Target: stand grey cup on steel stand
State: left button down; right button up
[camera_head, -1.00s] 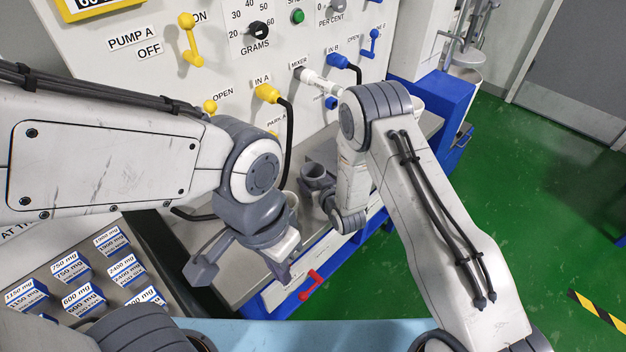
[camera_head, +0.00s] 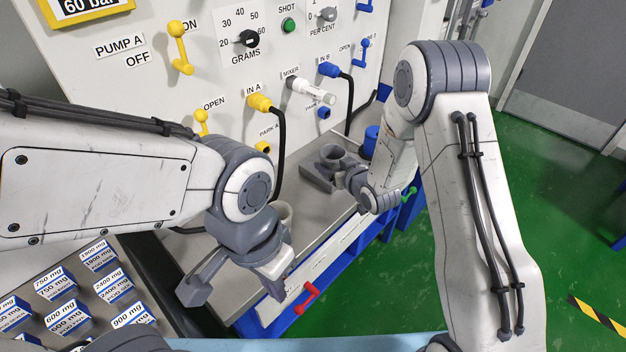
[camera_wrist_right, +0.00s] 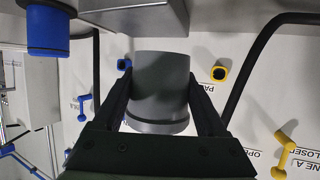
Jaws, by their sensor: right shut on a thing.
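The grey cup (camera_head: 332,153) is held upright in my right gripper (camera_head: 335,175), over the metal counter. In the right wrist view the cup (camera_wrist_right: 160,85) sits between the two dark fingers (camera_wrist_right: 160,105), which close on its sides. A grey metal block (camera_wrist_right: 140,17) shows at the top of that view; I cannot tell if it is the steel stand. My left gripper (camera_head: 237,287) is open and empty, in front of the counter's left part.
A blue cylinder (camera_head: 371,140) is at the back right. The panel carries a yellow hose plug (camera_head: 259,102), a blue one (camera_head: 328,69) and a mixer nozzle (camera_head: 310,91). Labelled boxes (camera_head: 68,315) lie lower left.

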aim_at(329, 156)
jog(key=w+d+r+b, duration=0.25)
jog(key=d+r, duration=0.35)
jog(key=d, duration=0.3)
jog(key=w+a+f, duration=0.2)
jog(key=a, duration=0.1)
jog(key=w+a+f, duration=0.2)
jog(key=a, duration=0.1)
jog(key=w+a+f, duration=0.2)
jog(key=a, duration=0.1)
jog(key=shift+w+f, duration=0.1)
jog(key=shift+f, duration=0.2)
notch_tip(329, 156, down, 4)
jog(key=shift+r+p, duration=0.1)
jog(key=shift+p, duration=0.4)
jog(key=shift+f, duration=0.2)
jog(key=o, duration=1.4)
jog(key=shift+o, duration=0.2)
